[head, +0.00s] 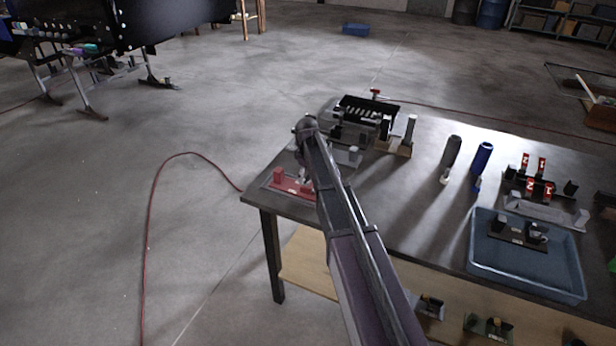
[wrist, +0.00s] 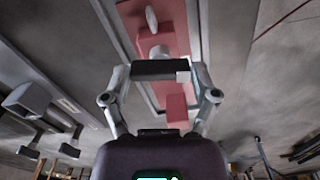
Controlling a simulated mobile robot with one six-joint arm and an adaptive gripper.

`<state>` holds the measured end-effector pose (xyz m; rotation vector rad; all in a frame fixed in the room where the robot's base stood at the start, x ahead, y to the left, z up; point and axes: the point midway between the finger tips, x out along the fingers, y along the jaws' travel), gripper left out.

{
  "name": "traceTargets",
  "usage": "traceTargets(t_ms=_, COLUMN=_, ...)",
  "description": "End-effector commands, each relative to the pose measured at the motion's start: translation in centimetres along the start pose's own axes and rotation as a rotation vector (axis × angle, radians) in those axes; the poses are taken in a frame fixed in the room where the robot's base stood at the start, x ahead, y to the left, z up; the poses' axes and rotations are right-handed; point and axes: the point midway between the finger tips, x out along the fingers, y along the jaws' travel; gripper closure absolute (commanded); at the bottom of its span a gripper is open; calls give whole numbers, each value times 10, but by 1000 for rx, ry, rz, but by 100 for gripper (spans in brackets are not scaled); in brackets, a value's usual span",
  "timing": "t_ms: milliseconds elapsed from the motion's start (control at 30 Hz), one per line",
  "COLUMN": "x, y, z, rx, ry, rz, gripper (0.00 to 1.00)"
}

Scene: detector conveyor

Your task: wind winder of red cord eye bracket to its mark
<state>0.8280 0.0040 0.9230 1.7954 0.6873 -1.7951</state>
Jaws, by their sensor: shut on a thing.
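The red cord eye bracket (head: 279,177) sits at the left corner of the dark table, partly covered by my arm in the head view. In the wrist view its red base (wrist: 177,42) runs lengthwise below my gripper, with a red block (wrist: 177,106) at its near end. My gripper (wrist: 160,70) is over the bracket, its fingers closed in at the pale, rounded winder (wrist: 159,52). The fingers hide much of the winder. A thin pale disc (wrist: 151,18) stands beyond it. I cannot make out the mark or the winder's angle to it.
Grey fixtures (head: 352,155) stand just behind and right of the bracket. A dark cylinder (head: 452,150), a blue cylinder (head: 482,156) and a blue tray (head: 568,281) are farther right. The table's left edge is close; a red cable (head: 150,215) lies on the floor beyond it.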

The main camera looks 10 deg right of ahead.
Motion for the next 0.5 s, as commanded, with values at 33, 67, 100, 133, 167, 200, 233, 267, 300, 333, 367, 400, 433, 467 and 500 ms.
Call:
traceTargets(t_ms=33, x=0, y=0, z=0, rx=43, ry=1, rz=1, gripper=71)
traceTargets(t_ms=67, x=0, y=0, z=0, rx=72, ry=1, rz=1, gripper=71)
traceTargets(t_ms=100, x=0, y=0, z=0, rx=110, ry=1, rz=1, gripper=71)
traceTargets(t_ms=133, x=0, y=0, z=0, rx=138, ry=1, rz=1, gripper=71)
traceTargets(t_ms=167, x=0, y=0, z=0, rx=166, ry=1, rz=1, gripper=71)
traceTargets(t_ms=200, x=0, y=0, z=0, rx=205, ry=1, rz=1, gripper=71)
traceTargets(t_ms=233, x=0, y=0, z=0, rx=233, ry=1, rz=1, gripper=71)
traceTargets(t_ms=267, x=0, y=0, z=0, rx=261, ry=1, rz=1, gripper=71)
traceTargets(t_ms=300, x=0, y=0, z=0, rx=298, ry=1, rz=1, gripper=71)
traceTargets(t_ms=333, x=0, y=0, z=0, rx=325, ry=1, rz=1, gripper=71)
traceTargets(t_ms=367, x=0, y=0, z=0, rx=351, ry=1, rz=1, gripper=71)
traceTargets(t_ms=400, x=0, y=0, z=0, rx=385, ry=1, rz=1, gripper=71)
traceTargets(t_ms=433, x=0, y=0, z=0, rx=410, ry=1, rz=1, gripper=71)
traceTargets(t_ms=467, x=0, y=0, z=0, rx=434, ry=1, rz=1, gripper=71)
traceTargets(t_ms=500, x=0, y=0, z=0, rx=463, ry=1, rz=1, gripper=71)
